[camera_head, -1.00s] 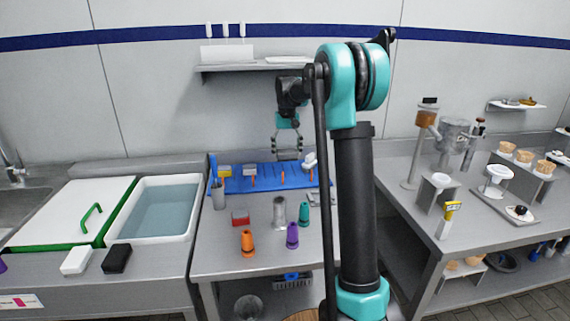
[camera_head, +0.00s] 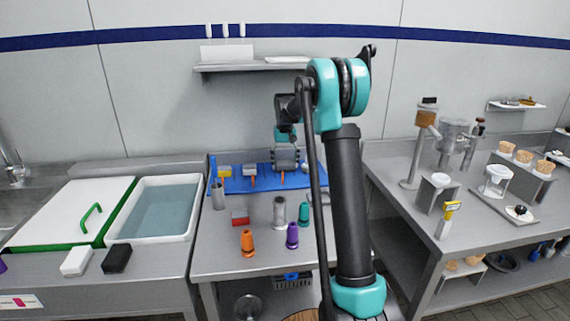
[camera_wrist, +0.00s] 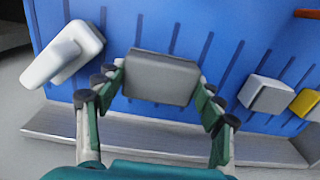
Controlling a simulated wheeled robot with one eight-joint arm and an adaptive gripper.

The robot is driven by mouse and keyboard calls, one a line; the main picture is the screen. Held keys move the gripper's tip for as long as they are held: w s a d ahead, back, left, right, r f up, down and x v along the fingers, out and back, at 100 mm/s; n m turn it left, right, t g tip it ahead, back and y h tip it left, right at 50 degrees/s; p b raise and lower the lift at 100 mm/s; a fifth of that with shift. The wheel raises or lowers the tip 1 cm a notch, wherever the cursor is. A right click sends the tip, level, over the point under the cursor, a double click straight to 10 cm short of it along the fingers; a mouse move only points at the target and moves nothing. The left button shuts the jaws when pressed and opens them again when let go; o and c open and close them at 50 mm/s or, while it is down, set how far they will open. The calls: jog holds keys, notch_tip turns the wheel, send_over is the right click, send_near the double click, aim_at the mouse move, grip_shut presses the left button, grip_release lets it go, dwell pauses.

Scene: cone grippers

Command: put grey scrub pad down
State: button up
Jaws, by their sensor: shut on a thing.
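My gripper (camera_wrist: 157,92) is shut on the grey scrub pad (camera_wrist: 160,78), a grey block held between its two fingers in the wrist view. The pad is over the blue slotted mat (camera_wrist: 200,14), and I cannot tell whether it touches it. In the head view my gripper (camera_head: 286,165) is low over the right half of the blue mat (camera_head: 208,189) at the back of the middle table. The pad is hard to make out there, partly hidden by the fingers.
A white rounded tool (camera_wrist: 62,55) lies on the mat beside my gripper. On the other side are a light grey block (camera_wrist: 265,95) and a yellow block (camera_wrist: 305,102).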

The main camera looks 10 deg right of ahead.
aim_at(285, 162)
jog(key=shift+f, duration=0.1)
jog(key=o, duration=0.9)
jog(key=shift+c, duration=0.2)
jog(key=shift+r, duration=3.85)
